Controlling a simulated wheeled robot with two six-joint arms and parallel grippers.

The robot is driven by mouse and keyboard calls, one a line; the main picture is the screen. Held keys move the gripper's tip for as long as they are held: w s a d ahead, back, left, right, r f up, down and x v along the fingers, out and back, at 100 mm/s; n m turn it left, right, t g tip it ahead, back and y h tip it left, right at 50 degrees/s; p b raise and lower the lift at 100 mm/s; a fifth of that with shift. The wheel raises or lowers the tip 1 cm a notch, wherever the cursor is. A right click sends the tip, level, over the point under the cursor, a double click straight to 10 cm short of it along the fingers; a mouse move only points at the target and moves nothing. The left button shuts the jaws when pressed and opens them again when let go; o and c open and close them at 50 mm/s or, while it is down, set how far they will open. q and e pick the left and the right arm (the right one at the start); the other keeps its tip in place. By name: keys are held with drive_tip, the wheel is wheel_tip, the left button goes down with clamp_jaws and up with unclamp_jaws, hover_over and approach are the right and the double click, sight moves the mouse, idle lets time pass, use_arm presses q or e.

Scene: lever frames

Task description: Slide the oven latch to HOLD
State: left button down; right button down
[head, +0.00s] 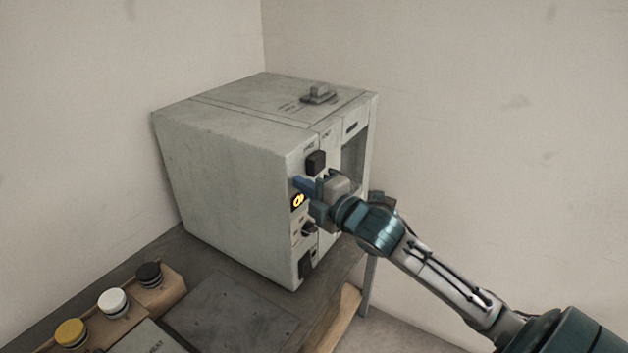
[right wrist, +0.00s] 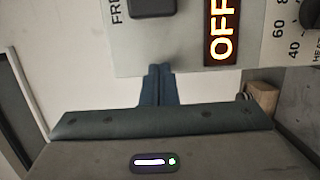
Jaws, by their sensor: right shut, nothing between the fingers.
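The oven (head: 225,150) is a pale grey box on a dark bench. On its front panel a dark block (head: 316,162), apparently the latch, sits by a small label. In the right wrist view the block (right wrist: 152,7) is at the top edge, beside letters reading "FRE"; the rest is cut off. I cannot read HOLD anywhere. My right gripper (head: 303,185) is at the panel, just below the block in the head view. Its blue fingers (right wrist: 158,86) are shut and empty, apart from the block. Contact with the panel cannot be told. My left gripper is out of view.
A lit display (right wrist: 221,30) reads OFF, next to a heat dial (right wrist: 311,12). A grey raised piece (head: 318,94) sits on the oven top. Yellow (head: 70,334), white (head: 113,301) and black (head: 150,275) knobs stand on a wooden block at left. Walls stand behind.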

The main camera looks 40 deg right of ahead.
sight(320, 166)
drive_tip(key=shift+w+d, duration=0.3)
drive_tip(key=shift+d, duration=0.3)
drive_tip(key=shift+w+d, duration=0.3)
drive_tip(key=shift+d, duration=0.3)
drive_tip(key=shift+w+d, duration=0.3)
drive_tip(key=shift+d, duration=0.3)
drive_tip(key=shift+w+d+b, duration=0.1)
drive_tip(key=shift+w+d, duration=0.15)
drive_tip(key=shift+d, duration=0.4)
drive_tip(key=shift+w+d+b, duration=0.15)
drive_tip(key=shift+w+d, duration=0.15)
drive_tip(key=shift+d, duration=0.35)
drive_tip(key=shift+w+d+b, duration=0.1)
drive_tip(key=shift+w+d, duration=0.15)
drive_tip(key=shift+d, duration=0.4)
drive_tip(key=shift+a+r, duration=0.1)
